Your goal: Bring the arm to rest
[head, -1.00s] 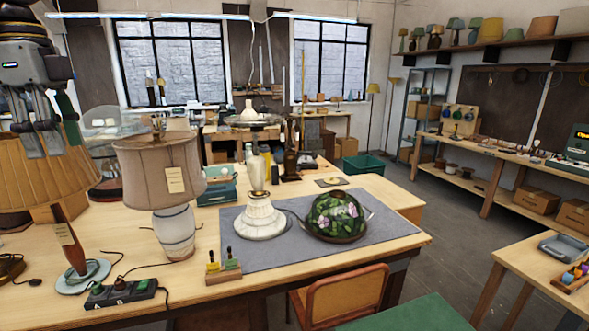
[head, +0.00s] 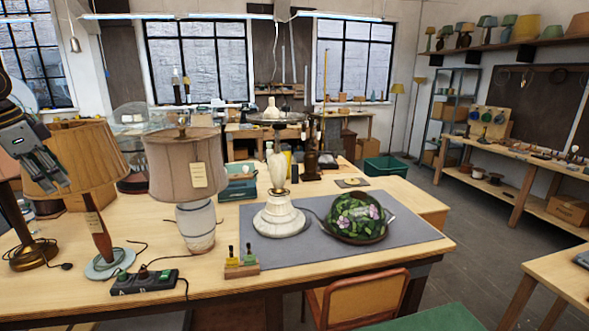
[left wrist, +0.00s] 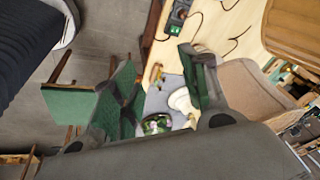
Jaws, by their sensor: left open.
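My left gripper (head: 45,165) hangs at the left edge of the head view, in front of the amber pleated lampshade (head: 80,157). Its fingers are apart with nothing between them. In the left wrist view the two green-padded fingers (left wrist: 165,82) spread wide, and the bench with its grey mat (left wrist: 172,86) shows beyond them. A cream lamp base (head: 279,212) stands upright on the grey mat (head: 400,240) in the head view. Beside it a dark floral glass shade (head: 354,214) sits in a round brown dish. My right gripper is in neither view now.
A beige-shaded lamp (head: 187,165) with a hanging tag stands left of the mat. A black switch box (head: 145,282) and a small wooden tool block (head: 241,267) lie near the front edge. An orange-backed chair (head: 358,303) stands before the bench.

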